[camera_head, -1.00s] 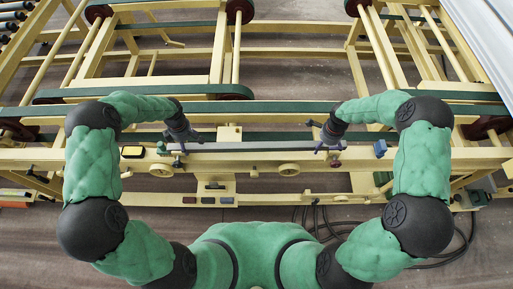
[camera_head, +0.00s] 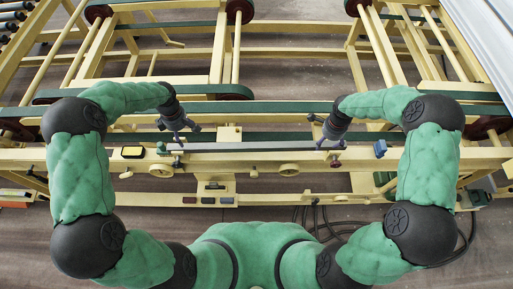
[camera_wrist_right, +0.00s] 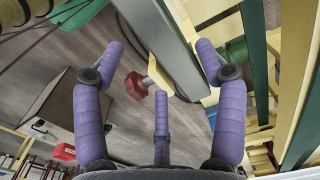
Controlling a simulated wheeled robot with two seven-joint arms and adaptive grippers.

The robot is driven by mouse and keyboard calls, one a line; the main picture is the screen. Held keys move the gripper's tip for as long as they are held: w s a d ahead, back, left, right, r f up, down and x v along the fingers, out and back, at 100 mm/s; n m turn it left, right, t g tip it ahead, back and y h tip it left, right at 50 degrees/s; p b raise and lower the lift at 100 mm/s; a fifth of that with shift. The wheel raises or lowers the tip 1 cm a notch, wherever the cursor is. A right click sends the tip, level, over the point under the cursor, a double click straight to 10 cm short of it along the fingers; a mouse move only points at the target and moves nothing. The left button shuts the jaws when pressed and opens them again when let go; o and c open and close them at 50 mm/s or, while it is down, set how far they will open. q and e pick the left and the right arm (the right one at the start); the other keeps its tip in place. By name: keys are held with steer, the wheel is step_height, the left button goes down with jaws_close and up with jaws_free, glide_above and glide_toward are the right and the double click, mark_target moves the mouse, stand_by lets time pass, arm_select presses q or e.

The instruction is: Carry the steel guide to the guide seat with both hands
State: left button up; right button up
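The steel guide (camera_head: 255,146) is a long, thin grey bar lying level along the near yellow rail of the frame. In the right wrist view the guide (camera_wrist_right: 165,45) runs diagonally between the spread fingers, apart from them. My left gripper (camera_head: 178,133) is above the guide's left end, its fingers spread and holding nothing visible. My right gripper (camera_head: 325,137) is above the guide's right end; its purple fingers (camera_wrist_right: 160,95) are open and empty. I cannot make out the guide seat separately; the guide covers that stretch of rail.
A red knob (camera_wrist_right: 135,86) sits beside the guide near my right fingers. A blue block (camera_head: 380,148) is right of the guide, a yellow-black box (camera_head: 132,152) left. Dark green belts (camera_head: 265,107) run behind.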

steer(key=shift+r, duration=2.3)
steer(key=shift+s, duration=0.1)
